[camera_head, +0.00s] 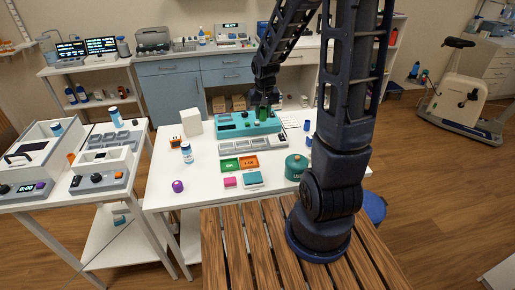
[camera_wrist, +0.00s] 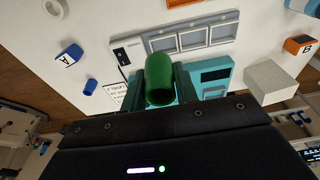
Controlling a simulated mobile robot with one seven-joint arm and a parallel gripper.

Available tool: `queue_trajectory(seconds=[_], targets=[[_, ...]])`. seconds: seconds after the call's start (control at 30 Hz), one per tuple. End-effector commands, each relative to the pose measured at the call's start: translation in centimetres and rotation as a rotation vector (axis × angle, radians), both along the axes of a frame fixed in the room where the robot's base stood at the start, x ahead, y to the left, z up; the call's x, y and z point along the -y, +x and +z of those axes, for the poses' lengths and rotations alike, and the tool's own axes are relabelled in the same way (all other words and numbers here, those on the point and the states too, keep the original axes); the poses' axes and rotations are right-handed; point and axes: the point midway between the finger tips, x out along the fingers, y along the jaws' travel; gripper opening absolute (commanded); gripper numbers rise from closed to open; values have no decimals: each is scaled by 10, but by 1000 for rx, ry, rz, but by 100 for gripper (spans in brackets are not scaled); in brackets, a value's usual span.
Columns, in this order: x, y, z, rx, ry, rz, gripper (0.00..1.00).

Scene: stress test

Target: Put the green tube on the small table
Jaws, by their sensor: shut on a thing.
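My gripper (camera_head: 263,106) is over the back of the white table (camera_head: 205,165), at the teal device (camera_head: 235,124). In the wrist view my gripper (camera_wrist: 160,82) is shut on the green tube (camera_wrist: 160,72), which sits between its two fingers with its round end toward the camera. The green tube shows small and dark in the head view (camera_head: 263,114). The teal device (camera_wrist: 213,76) lies behind the fingers in the wrist view. I cannot tell whether the tube is clear of the device. Another white table (camera_head: 110,130) stands at the left and bears grey devices.
The white table also holds a grey slotted rack (camera_head: 252,145), green (camera_head: 230,164) and orange (camera_head: 248,162) trays, a dark green canister (camera_head: 296,167), a white bottle (camera_head: 187,153), a white box (camera_head: 191,122) and a purple knob-like thing (camera_head: 178,186). Its front left is fairly clear.

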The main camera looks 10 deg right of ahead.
Motion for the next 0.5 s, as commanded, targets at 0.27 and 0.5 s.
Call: queue_trajectory(seconds=[0.27, 0.5], targets=[[0, -1, -56, -6, 0, 1, 8], [0, -1, -98, -6, 0, 1, 8]])
